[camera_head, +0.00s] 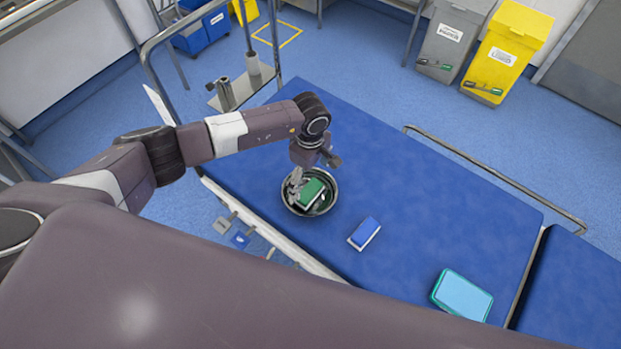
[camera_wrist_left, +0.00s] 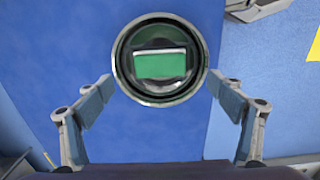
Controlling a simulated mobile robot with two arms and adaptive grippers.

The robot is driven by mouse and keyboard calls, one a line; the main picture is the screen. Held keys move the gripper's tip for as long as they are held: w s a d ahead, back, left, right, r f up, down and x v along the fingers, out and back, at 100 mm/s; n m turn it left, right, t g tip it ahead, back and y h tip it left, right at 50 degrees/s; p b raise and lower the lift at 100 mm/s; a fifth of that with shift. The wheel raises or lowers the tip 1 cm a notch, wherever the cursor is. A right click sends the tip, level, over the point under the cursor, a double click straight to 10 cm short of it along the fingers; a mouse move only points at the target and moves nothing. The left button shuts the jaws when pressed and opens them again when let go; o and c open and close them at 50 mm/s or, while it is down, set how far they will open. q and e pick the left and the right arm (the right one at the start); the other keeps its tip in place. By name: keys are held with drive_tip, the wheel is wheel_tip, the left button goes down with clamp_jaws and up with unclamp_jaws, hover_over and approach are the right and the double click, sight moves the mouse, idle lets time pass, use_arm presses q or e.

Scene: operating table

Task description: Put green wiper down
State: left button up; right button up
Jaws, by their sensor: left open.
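The green wiper (camera_head: 312,192) lies in a round metal bowl (camera_head: 331,205) on the blue operating table. In the left wrist view the green wiper (camera_wrist_left: 161,66) sits inside the bowl (camera_wrist_left: 122,80), straight ahead of the fingers. My left gripper (camera_head: 296,184) is over the bowl's left side in the head view. In the left wrist view my left gripper (camera_wrist_left: 160,85) has its fingers spread wide, with nothing between the tips but the bowl beyond. Its fingers partly cover the bowl's left rim in the head view. My right gripper is not in view.
A blue and white wiper (camera_head: 364,232) lies on the operating table (camera_head: 420,200) right of the bowl. A light blue box with a teal rim (camera_head: 462,295) lies nearer the front. Grey (camera_head: 452,40) and yellow (camera_head: 508,50) bins stand behind. Metal rails edge the table.

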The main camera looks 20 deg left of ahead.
use_arm(q)
drive_tip(key=shift+r, duration=0.25)
